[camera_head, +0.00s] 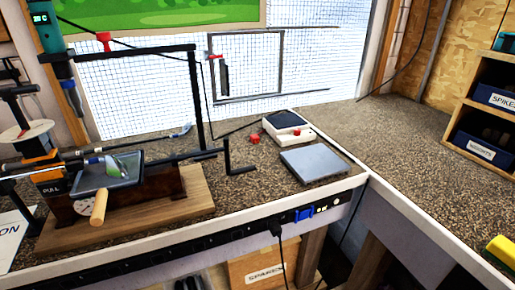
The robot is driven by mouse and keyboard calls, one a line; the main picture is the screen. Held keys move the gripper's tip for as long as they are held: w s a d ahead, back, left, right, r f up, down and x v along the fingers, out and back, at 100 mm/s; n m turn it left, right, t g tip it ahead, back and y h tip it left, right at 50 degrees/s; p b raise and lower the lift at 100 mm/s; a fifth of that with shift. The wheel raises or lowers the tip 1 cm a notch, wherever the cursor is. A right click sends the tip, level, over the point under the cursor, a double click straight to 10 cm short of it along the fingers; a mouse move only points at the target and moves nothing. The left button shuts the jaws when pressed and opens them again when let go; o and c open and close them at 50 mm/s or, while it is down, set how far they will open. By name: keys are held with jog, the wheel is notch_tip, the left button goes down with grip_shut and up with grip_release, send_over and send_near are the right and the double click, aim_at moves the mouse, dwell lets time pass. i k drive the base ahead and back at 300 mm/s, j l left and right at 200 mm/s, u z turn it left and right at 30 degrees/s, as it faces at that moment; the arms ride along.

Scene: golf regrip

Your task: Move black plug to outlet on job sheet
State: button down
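A black plug (275,227) sits at the dark power strip (215,240) along the bench's front edge, with a black cord hanging below it. A blue plug or socket (303,214) is to its right on the same strip, with small light-coloured spots beside it. A white sheet (14,243) lies at the bench's left end, cut off by the picture edge; only the letters "ON" can be read, and I cannot tell if it is the job sheet. The strip's outlets are too small to tell apart. My gripper is not in view.
A clamp rig on a wooden board (160,205) fills the left of the bench, with a black post (196,100) beside it. A grey pad (314,165) and a white device (288,125) stand at centre. A yellow object (503,250) is at right. The right bench is mostly clear.

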aim_at(275, 227)
jog(key=u, duration=0.6)
jog(key=i+j+u, duration=0.1)
jog(key=u, duration=0.25)
jog(key=i+u, duration=0.45)
jog(key=u, duration=0.2)
jog(key=l+z, duration=0.1)
jog(key=z, duration=1.4)
jog(key=k+z, duration=0.5)
jog(key=z, duration=0.15)
